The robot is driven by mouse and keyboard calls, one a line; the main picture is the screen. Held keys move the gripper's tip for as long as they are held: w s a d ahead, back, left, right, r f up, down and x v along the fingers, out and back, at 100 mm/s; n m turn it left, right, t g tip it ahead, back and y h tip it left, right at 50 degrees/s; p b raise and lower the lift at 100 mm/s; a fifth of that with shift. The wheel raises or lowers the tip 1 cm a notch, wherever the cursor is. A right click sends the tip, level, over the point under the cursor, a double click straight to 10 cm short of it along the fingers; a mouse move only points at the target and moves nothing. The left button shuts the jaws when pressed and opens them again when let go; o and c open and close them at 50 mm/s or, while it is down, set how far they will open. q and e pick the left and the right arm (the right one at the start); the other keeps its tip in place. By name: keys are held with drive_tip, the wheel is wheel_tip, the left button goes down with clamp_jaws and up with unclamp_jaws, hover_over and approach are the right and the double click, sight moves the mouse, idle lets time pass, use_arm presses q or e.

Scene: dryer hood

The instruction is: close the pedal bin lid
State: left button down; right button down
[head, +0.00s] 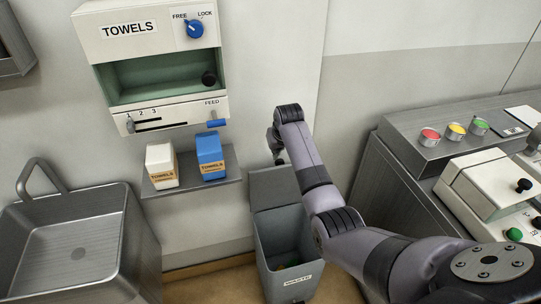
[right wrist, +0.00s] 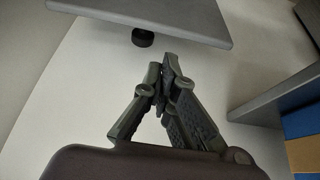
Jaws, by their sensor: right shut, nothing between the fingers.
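The grey pedal bin (head: 287,250), labelled WASTE, stands on the floor against the wall. Its lid (head: 272,184) is raised, tilted up at the wall side, and the bin's mouth is open. My right gripper (head: 277,155) is just above the lid's upper edge, near the wall, partly hidden by my wrist. In the right wrist view its fingers (right wrist: 168,68) are shut with nothing between them. A grey panel with a black stub, which looks like the lid (right wrist: 165,18), lies beyond the fingertips, seemingly apart from them. My left gripper is not in view.
A wall shelf (head: 195,178) with a white and a blue towel box is left of my gripper, under the towel dispenser (head: 155,65). A metal sink (head: 80,240) is at the left. A metal cabinet (head: 395,185) with coloured buttons is at the right.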

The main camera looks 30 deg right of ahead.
drive_tip(key=x, duration=0.8)
drive_tip(key=shift+b, duration=0.35)
drive_tip(key=shift+s, duration=0.1)
